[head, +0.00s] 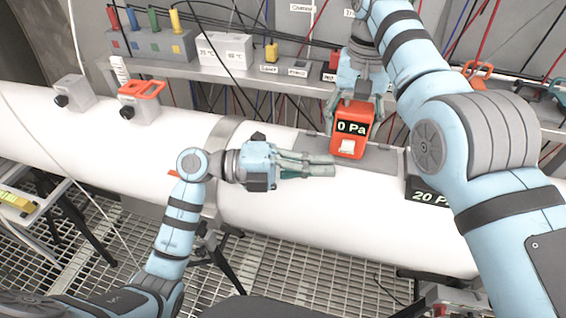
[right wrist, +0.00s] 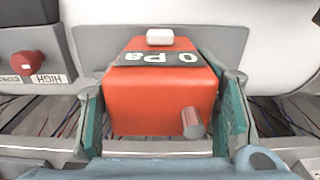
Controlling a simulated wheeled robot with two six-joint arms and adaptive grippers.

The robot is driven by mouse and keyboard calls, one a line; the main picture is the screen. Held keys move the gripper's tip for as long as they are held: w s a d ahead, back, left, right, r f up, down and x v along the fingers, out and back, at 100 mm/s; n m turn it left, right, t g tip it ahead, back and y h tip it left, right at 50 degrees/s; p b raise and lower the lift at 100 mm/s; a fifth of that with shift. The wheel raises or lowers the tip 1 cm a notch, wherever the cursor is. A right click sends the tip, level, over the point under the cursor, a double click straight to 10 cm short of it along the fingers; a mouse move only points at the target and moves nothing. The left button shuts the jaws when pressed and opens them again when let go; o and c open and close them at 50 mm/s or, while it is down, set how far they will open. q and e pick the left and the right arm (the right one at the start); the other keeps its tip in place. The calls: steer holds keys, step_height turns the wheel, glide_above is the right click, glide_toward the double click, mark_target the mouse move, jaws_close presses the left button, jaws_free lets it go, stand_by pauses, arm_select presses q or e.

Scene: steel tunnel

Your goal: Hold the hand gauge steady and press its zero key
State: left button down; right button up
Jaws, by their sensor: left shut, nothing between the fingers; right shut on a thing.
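The hand gauge (head: 347,128) is a small orange box with a black display reading "0 Pa" and a white key (head: 347,147) below the display. My right gripper (head: 357,108) is shut on it from behind and above, over the white pipe. In the right wrist view the gauge (right wrist: 165,100) sits between the two green fingers, with its white key (right wrist: 160,37) at the far edge. My left gripper (head: 333,165) is shut and empty. Its fingertips are just left of and slightly below the gauge in the head view, close to the key; contact cannot be told.
A white pipe (head: 260,195) runs across. A grey plate (head: 384,158) lies on it, and a dark display (head: 428,194) reading "20 P", partly hidden by my right arm, is at right. A shelf with labelled boxes (head: 222,50) and cables stands behind. A red knob (right wrist: 27,63) is by a "HIGH" label.

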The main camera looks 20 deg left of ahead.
arm_select(q)
steer(key=v, duration=0.8)
arm_select(e)
steer(key=o, duration=1)
steer(key=shift+c, duration=0.2)
arm_select(q)
steer(key=shift+w, duration=0.15)
arm_select(e)
steer(key=o, duration=0.4)
steer(key=shift+w, duration=0.2)
